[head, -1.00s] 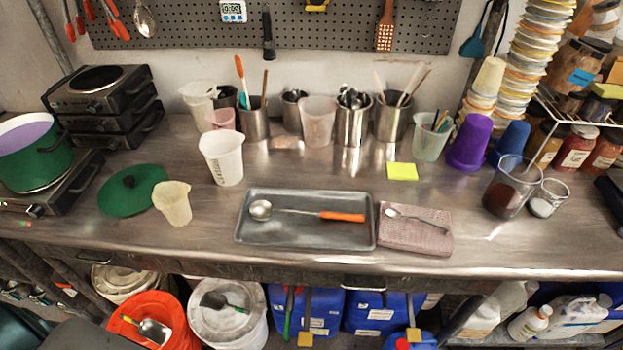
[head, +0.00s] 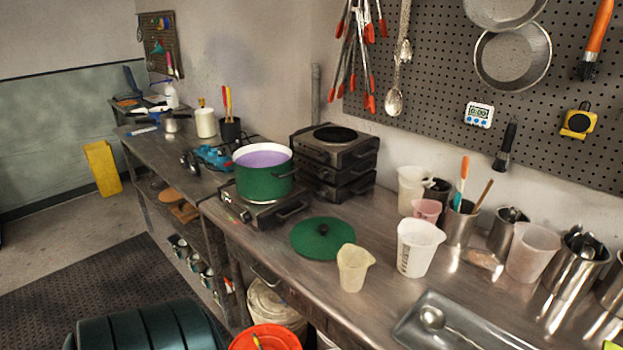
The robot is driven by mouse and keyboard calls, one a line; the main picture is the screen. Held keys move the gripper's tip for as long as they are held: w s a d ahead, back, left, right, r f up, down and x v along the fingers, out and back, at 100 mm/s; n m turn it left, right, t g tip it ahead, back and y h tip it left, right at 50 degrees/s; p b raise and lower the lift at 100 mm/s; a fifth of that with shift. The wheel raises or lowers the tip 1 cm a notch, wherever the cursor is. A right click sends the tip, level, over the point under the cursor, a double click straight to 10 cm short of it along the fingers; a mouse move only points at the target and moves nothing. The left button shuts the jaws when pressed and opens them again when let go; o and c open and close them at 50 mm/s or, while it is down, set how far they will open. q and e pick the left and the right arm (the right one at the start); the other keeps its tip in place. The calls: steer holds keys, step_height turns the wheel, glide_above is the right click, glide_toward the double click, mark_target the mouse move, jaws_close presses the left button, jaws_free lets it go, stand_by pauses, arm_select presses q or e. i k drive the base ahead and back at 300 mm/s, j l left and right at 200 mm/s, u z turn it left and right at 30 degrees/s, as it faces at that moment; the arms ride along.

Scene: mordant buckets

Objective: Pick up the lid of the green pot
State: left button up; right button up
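The green lid (head: 311,240) lies flat on the metal counter in the head view, its dark knob (head: 322,229) facing up. It lies apart from the green pot (head: 262,181), in front and to the right of it. The pot is open at the top and shows purple liquid (head: 262,159) inside. It stands on a single hot plate (head: 262,209). Neither of my grippers is in view.
A cream beaker (head: 352,269) stands close to the lid's right side. A white beaker (head: 417,247) and a metal tray (head: 462,328) are further right. Stacked hot plates (head: 333,160) stand behind the lid. Buckets sit below the counter's front edge.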

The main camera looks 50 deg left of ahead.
mark_target(322, 239)
steer(key=u, duration=1.6)
